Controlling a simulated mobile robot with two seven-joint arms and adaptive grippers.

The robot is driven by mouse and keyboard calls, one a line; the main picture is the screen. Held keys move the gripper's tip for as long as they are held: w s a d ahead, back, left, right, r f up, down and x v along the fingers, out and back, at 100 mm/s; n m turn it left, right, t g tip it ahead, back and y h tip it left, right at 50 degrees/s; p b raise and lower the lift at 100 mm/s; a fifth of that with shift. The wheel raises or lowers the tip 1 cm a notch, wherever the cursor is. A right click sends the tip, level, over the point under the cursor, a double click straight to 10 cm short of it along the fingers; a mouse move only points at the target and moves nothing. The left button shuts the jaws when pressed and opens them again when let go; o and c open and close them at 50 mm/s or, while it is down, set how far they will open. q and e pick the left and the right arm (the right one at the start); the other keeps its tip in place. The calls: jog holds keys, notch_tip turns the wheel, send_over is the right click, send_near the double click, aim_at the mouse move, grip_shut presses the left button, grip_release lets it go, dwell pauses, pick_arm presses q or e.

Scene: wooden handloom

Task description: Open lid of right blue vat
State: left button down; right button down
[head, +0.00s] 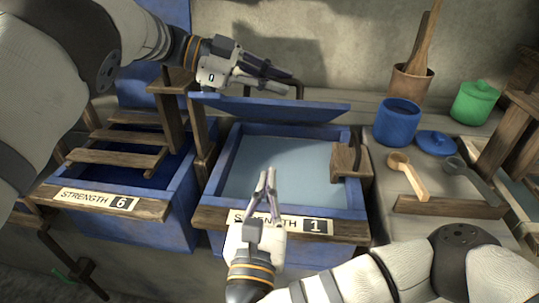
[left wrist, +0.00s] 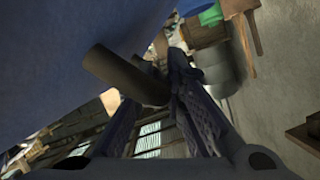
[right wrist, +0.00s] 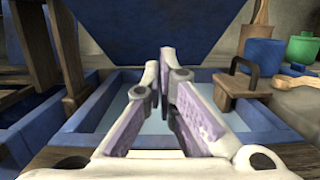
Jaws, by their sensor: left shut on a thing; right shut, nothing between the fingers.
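The right blue vat (head: 222,190), labelled STRENGTH 1 (head: 311,226), stands open with pale blue liquid visible inside. Its blue lid (head: 270,107) is raised at the back, seen nearly edge-on from the head; its broad face fills the top of the right wrist view (right wrist: 150,30). My left gripper (head: 288,80) is behind the lid, shut on the lid's dark handle (head: 298,90). The left wrist view shows this handle as a thick dark bar (left wrist: 125,75) at the fingers. My right gripper (head: 268,178) is shut and empty above the vat's front edge.
The left vat (head: 160,225), labelled STRENGTH 6, has wooden slats across it. A wooden block with a handle (head: 347,160) sits at the vat's right rim. On the right counter stand a blue jar (head: 397,124), a green pot (head: 474,104) and a wooden scoop (head: 408,175).

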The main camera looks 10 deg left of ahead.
send_near(277, 111)
notch_tip(277, 111, down, 2)
jog(key=w, duration=0.1)
jog(key=shift+w+r, duration=0.7)
jog(key=shift+w, duration=0.2)
jog(key=shift+w+r, duration=0.7)
jog(key=shift+w, duration=0.15)
jog(key=shift+r, duration=0.1)
